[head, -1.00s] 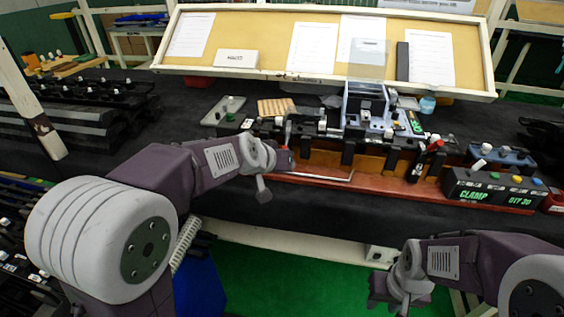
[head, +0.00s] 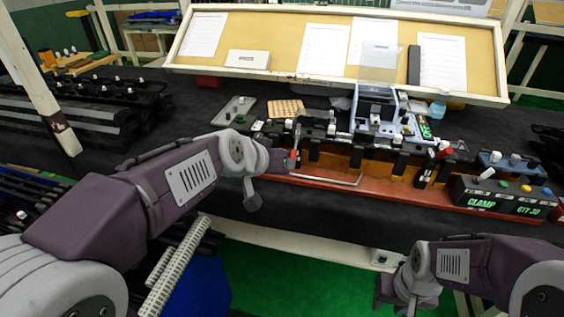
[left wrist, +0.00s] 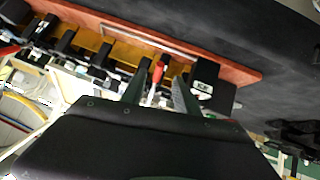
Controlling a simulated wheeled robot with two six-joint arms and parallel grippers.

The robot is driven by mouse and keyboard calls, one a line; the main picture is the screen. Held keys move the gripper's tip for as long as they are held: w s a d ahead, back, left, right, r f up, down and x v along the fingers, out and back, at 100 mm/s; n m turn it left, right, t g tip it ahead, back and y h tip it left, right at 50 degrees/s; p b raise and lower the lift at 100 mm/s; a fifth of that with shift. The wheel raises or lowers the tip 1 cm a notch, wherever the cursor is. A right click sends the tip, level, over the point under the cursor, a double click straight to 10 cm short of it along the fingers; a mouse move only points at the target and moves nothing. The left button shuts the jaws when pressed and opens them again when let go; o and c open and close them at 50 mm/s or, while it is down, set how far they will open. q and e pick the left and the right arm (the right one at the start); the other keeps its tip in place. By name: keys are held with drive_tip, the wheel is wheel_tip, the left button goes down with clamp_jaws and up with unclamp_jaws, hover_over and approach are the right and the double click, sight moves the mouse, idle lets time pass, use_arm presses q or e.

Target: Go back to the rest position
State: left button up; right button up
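My left gripper (head: 276,162) is at the front left edge of the wooden clip fixture (head: 330,181) in the head view, its fingers partly hidden by the wrist. In the left wrist view its two fingers (left wrist: 160,95) stand apart. A red-tipped clamp handle (left wrist: 157,72) shows in line with the gap, apparently on the fixture beyond; I see nothing held. My right gripper (head: 388,292) hangs low at the bottom right of the head view, in front of the bench and clear of it. Its fingers are too unclear to tell open from shut.
The black-covered bench (head: 255,202) carries a blue-grey device (head: 376,122), a grey tray (head: 232,112) and a black CLAMP box (head: 490,196). A tilted board with papers (head: 280,40) stands behind. Black rails (head: 70,125) lie at left. The green floor (head: 270,275) is open between my arms.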

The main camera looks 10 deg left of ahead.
use_arm(q)
drive_tip(key=s+a+f+g+y, duration=0.1)
drive_tip(key=s+a+f+g, duration=0.25)
drive_tip(key=s+f, duration=0.7)
drive_tip(key=s+a+f+g+y, duration=0.15)
drive_tip(key=s+f+g, duration=0.45)
drive_tip(key=f, duration=0.7)
wheel_tip(320, 180, up, 13)
drive_tip(key=s+t+p, duration=0.1)
drive_tip(key=p, duration=1.1)
drive_tip(key=shift+a+p, duration=0.25)
drive_tip(key=shift+p, duration=0.15)
drive_tip(key=shift+s, duration=0.1)
